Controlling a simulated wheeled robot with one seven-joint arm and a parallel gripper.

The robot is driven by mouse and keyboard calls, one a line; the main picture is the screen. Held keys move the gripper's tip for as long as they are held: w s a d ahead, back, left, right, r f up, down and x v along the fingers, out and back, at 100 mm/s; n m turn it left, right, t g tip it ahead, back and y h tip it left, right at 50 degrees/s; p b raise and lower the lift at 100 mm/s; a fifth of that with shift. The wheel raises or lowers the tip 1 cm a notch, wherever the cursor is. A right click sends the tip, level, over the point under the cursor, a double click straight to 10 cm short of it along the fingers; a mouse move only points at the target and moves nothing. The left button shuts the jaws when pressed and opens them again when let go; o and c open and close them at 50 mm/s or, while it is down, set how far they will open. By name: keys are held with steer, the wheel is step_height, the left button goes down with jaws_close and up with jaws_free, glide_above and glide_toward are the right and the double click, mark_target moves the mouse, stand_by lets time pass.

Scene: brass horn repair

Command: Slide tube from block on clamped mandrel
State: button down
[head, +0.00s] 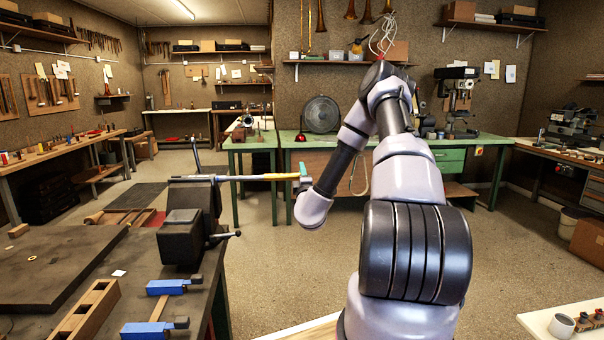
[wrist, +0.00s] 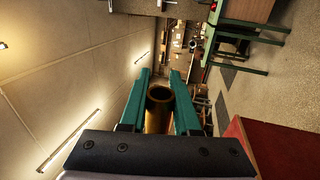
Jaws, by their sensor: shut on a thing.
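A dark vise (head: 183,232) on the left bench holds a long silver mandrel (head: 232,178) level, pointing right. A brass tube (head: 279,176) lies in line with the mandrel's right end. I cannot tell how far it is around the mandrel. My gripper (head: 303,171) is at the tube's right end, with teal fingers. In the wrist view my gripper (wrist: 160,82) is shut on the tube (wrist: 157,118), whose dark open end shows between the fingers. A wooden block (head: 88,312) with slots lies empty at the bench's front left.
Blue clamps (head: 168,287) lie near the bench's right edge. A dark board (head: 50,262) covers much of the bench. A green workbench (head: 300,139) stands behind, with a round dark disc on it. Open floor (head: 275,260) lies right of the vise bench.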

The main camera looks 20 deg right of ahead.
steer(key=shift+a, duration=0.1)
steer(key=w+a, duration=0.3)
steer(key=a, duration=0.8)
steer(key=shift+w+a, duration=0.15)
steer(key=shift+a, duration=0.05)
steer(key=c, duration=0.6)
jaws_free()
steer(key=shift+o, duration=0.2)
stand_by(0.8)
steer(key=v, duration=1)
steer(key=shift+s, duration=0.35)
steer(key=shift+f, duration=0.15)
